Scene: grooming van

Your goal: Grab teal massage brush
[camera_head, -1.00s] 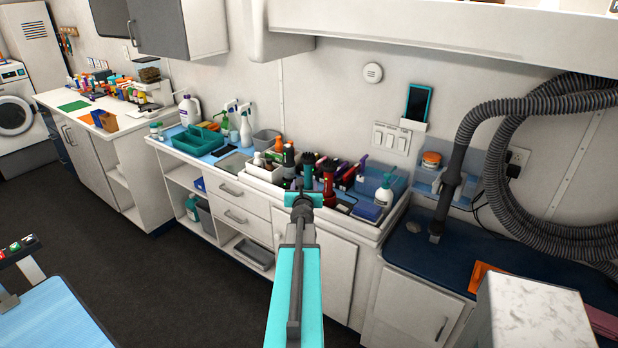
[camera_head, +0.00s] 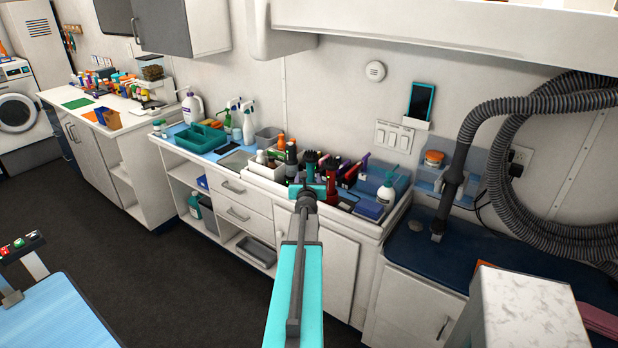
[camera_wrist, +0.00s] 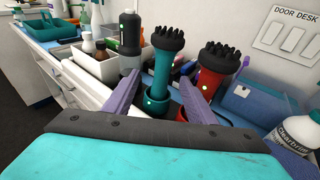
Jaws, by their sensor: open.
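The teal massage brush (camera_wrist: 160,75) stands upright, with a black bristled head on a teal handle. In the wrist view it shows between the two purple fingers of my gripper (camera_wrist: 160,95), a little beyond their tips. In the head view its dark head (camera_head: 311,158) shows just above my gripper (camera_head: 310,188), which hides the lower part. My gripper is open and empty. A red massage brush (camera_wrist: 214,75) of the same shape stands close to the right, near the right finger; it also shows in the head view (camera_head: 329,178).
A dark bottle (camera_wrist: 130,35) and a white bin of bottles (camera_wrist: 95,66) stand to the left. A blue box (camera_wrist: 250,105) and a white pump bottle (camera_wrist: 295,135) are to the right. The counter there is crowded; the wall stands behind.

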